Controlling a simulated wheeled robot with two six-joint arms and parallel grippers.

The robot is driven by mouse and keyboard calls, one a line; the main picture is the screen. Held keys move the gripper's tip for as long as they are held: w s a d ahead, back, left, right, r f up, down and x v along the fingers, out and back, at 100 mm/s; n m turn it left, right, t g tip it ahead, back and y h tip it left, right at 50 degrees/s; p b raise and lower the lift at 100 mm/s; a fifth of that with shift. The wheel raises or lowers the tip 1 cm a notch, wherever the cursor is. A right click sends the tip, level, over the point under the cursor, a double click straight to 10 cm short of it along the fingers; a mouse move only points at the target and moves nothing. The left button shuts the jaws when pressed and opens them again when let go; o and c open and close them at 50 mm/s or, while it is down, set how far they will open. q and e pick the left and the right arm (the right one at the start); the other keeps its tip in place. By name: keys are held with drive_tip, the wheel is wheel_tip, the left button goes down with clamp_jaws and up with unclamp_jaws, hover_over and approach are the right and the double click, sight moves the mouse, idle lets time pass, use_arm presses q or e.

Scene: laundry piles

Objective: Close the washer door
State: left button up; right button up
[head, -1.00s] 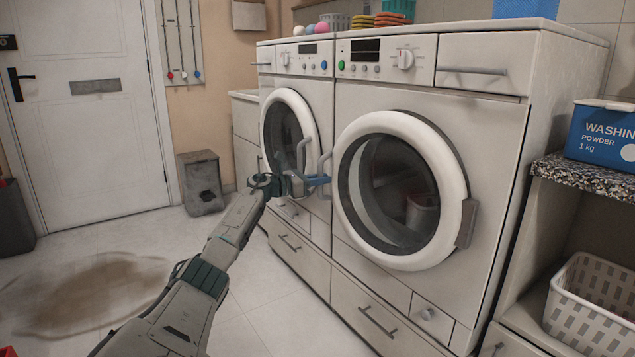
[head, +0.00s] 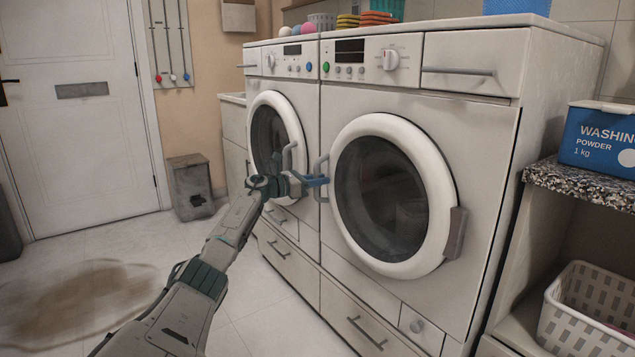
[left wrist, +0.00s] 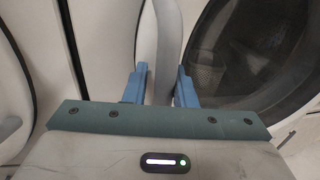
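Two white front-loading machines stand side by side. The right machine's round door (head: 440,185) has a white ring, dark glass and a pale handle (head: 321,165) on its left edge. It sits close to the machine front; I cannot tell whether it is flush. My left gripper (head: 318,181) is at that handle. In the left wrist view its blue fingers (left wrist: 160,85) are apart, either side of a pale upright part by the door's edge; contact is unclear. The left machine's door (head: 255,130) and handle (head: 288,158) are just left of the gripper. My right gripper is not seen.
A shelf (head: 575,185) at the right holds a blue washing powder box (head: 600,140), with a white basket (head: 580,315) below. A grey bin (head: 190,188) stands by the wall. A brown stain (head: 80,305) marks the open floor at the left.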

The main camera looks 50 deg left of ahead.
use_arm(q)
drive_tip(key=shift+s+a+f, duration=0.15)
drive_tip(key=shift+s+a, duration=0.05)
drive_tip(key=shift+s, duration=0.35)
drive_tip(key=v, duration=0.9)
drive_tip(key=shift+s, duration=0.25)
